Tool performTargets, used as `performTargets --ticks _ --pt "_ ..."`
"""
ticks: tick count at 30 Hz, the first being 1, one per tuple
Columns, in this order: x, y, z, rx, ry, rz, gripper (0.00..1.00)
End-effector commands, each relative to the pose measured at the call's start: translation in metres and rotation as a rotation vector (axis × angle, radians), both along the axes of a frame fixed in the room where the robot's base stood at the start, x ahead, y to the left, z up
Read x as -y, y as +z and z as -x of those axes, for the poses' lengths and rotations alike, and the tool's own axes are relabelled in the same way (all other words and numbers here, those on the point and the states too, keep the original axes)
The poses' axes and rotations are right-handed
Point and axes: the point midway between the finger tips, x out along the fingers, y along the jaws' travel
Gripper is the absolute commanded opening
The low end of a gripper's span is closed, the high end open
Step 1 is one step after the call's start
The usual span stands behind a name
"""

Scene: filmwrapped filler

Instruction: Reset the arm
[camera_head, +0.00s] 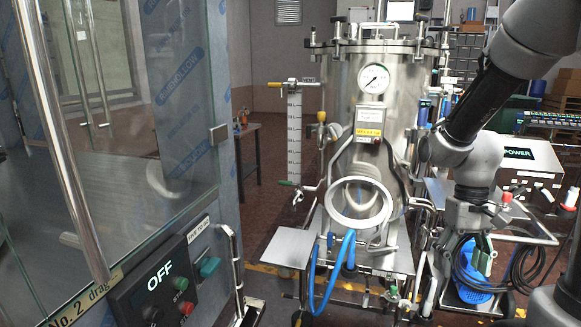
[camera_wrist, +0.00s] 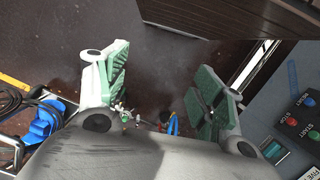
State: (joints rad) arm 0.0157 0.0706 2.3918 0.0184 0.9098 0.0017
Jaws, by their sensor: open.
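My gripper (camera_head: 482,258) hangs at the lower right of the head view, below my dark and grey arm, with its fingers pointing down. In the wrist view my gripper (camera_wrist: 160,85) shows two green-padded fingers spread wide apart. Nothing is between the pads; dark floor shows behind them. The fingers are open and empty. In the head view blue hose and black cables lie behind the fingers and partly blend with them.
A steel tank (camera_head: 375,120) with a gauge stands left of my arm. A glass-doored cabinet (camera_head: 130,120) with an OFF panel (camera_head: 160,283) fills the left. A box marked POWER (camera_head: 530,165) stands at right. The wrist view shows START and STOP buttons (camera_wrist: 291,122) at right.

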Motion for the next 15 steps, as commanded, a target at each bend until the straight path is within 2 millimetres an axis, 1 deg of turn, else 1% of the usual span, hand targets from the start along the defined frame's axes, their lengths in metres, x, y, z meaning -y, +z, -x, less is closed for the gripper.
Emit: performTargets --ticks 1,3,6,12,15 --pt "0.0 0.019 0.012 0.035 0.002 0.003 0.68" --pt "0.0 0.04 0.029 0.083 0.007 0.007 0.68" --pt "0.001 0.066 0.048 0.178 0.014 0.012 0.68" --pt "0.0 0.109 0.072 0.409 0.02 0.017 0.68" --pt "0.0 0.129 0.077 0.507 0.022 0.019 0.68"
